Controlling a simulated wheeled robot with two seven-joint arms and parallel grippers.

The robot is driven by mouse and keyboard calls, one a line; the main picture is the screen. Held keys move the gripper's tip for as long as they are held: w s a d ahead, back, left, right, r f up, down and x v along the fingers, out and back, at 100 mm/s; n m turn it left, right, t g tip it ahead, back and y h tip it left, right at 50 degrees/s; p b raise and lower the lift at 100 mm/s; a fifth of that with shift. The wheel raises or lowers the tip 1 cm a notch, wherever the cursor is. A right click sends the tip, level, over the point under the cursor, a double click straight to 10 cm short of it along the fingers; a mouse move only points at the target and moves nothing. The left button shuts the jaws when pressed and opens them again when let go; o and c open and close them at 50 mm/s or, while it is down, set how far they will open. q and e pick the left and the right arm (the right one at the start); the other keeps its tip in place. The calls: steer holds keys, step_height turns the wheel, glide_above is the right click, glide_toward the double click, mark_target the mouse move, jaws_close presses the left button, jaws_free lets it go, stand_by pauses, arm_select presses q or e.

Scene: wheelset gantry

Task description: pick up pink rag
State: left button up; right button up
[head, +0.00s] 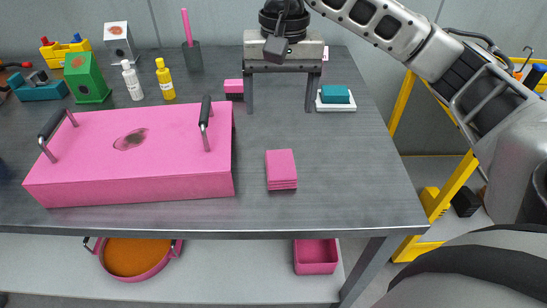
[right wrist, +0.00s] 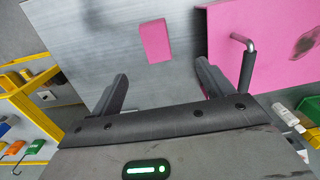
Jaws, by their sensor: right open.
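The pink rag (head: 281,169) lies folded in a flat, layered stack on the grey table, right of the large pink box. In the right wrist view the pink rag (right wrist: 155,40) shows whole on the bare table, beyond the fingertips. My left gripper is not in view.
The pink box (head: 80,180) with two dark handles (head: 205,123) stands left of the rag. Bottles, a green block and a pen cup stand at back left. Table around the rag is clear.

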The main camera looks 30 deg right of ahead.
glide_above(280, 163)
steer(key=shift+h, duration=0.3)
steer(key=f, duration=0.9)
steer(key=shift+s+d+f+b, duration=0.15)
steer(key=shift+d+b, duration=0.1)
steer(key=shift+b, duration=0.15)
steer(key=shift+a+f+p, duration=0.2)
steer(key=shift+f+p, duration=0.35)
steer(key=shift+f, duration=2.45)
steer(key=c, duration=1.1)
